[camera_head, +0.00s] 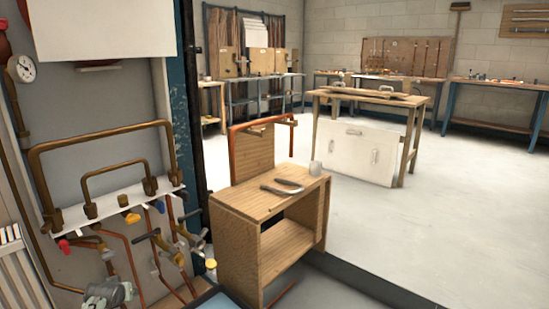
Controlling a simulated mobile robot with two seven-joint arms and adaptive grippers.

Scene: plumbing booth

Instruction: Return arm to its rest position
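Neither of my arms nor my grippers shows in the head view. A panel (110,110) with copper pipes stands close on the left. A small wooden shelf unit (240,202) stands right of it. On its top lie a dark curved tool (283,187) and a grey cup (315,168).
Valves (165,250) and pipes jut from the panel's lower part. A grey-green fitting (107,293) sits at the bottom left. A wooden workbench (375,103) with a white board (355,151) stands farther back. Open pale floor (440,220) lies to the right.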

